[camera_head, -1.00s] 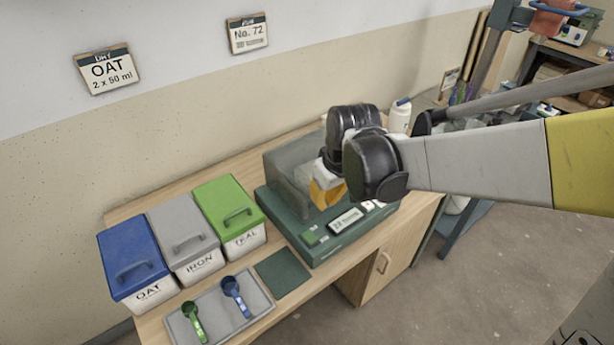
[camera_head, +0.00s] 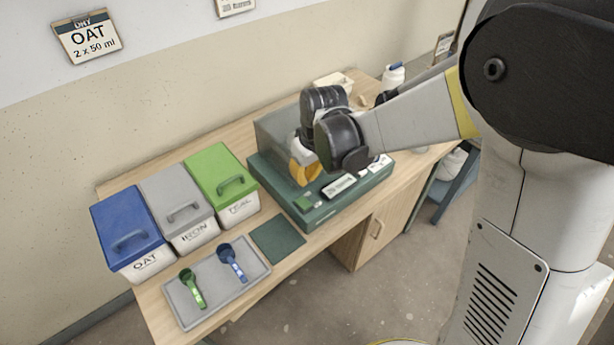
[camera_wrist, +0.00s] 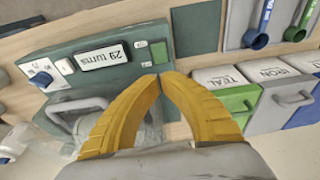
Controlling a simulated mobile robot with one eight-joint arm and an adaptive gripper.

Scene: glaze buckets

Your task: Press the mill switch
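The mill is a dark green box (camera_head: 340,208) on the wooden table, with a grey housing (camera_head: 275,130) behind its front panel. In the wrist view its panel has a display (camera_wrist: 101,57) reading "29 turns", a green square button (camera_wrist: 159,52), a white button (camera_wrist: 65,66) and a knob (camera_wrist: 40,78). I cannot tell for certain which is the switch. My gripper (camera_head: 305,180) is above the mill, its yellow fingers pointing down. In the wrist view its fingertips (camera_wrist: 160,77) meet with nothing between them, close to the green button; contact cannot be told.
Blue (camera_head: 127,230), grey (camera_head: 180,203) and green (camera_head: 222,178) lidded bins stand left of the mill. A grey tray (camera_head: 215,292) holds a green scoop (camera_head: 193,290) and a blue scoop (camera_head: 233,262). A dark green mat (camera_head: 278,240) lies before the mill. A wall card (camera_head: 87,38) reads "OAT 2 x 50 ml".

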